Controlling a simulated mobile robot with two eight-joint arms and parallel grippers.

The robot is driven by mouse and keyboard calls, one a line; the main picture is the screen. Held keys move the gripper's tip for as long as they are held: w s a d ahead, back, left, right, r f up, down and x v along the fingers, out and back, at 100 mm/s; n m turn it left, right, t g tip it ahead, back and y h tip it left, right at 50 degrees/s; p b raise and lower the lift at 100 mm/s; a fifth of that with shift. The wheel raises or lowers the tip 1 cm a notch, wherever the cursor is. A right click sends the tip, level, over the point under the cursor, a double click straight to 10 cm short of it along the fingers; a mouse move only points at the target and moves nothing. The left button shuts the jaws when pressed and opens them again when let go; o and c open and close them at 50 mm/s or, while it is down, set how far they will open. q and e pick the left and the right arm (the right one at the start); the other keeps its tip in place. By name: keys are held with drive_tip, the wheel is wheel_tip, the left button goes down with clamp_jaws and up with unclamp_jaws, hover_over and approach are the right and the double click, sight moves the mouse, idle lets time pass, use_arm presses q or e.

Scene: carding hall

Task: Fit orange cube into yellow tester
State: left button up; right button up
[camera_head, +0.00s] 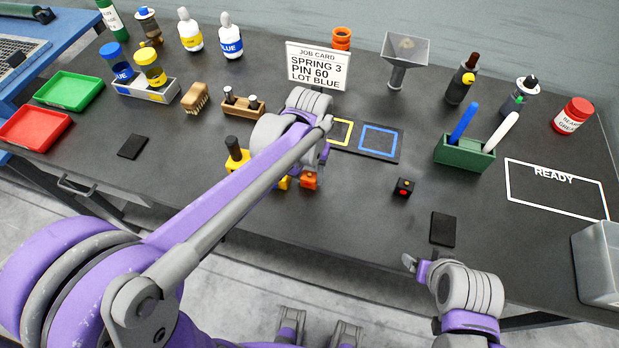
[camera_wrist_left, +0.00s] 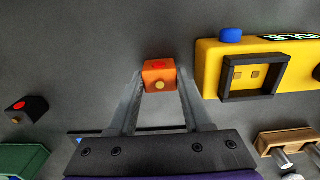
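The orange cube (camera_wrist_left: 160,76) has a red dot on one face and a gold stud on another. My left gripper (camera_wrist_left: 160,82) has a finger against each side of it and is shut on it. In the head view the orange cube (camera_head: 309,181) shows below my left arm; I cannot tell whether it touches the table. The yellow tester (camera_wrist_left: 208,70), just right of the cube in the wrist view, has a blue button, a display and an empty black square socket (camera_wrist_left: 254,77) with gold contacts. My arm hides most of the tester (camera_head: 237,163) in the head view. My right gripper (camera_head: 418,265) is at the lower right, its fingers unclear.
A black cube (camera_head: 403,187) with a red dot lies right of the blue-outlined square (camera_head: 378,141). A green pen holder (camera_head: 464,153) and a dark pad (camera_head: 443,229) are farther right. A wooden rack (camera_wrist_left: 290,142) stands near the tester. The READY area (camera_head: 556,190) is empty.

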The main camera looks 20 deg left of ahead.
use_arm(q)
clamp_jaws()
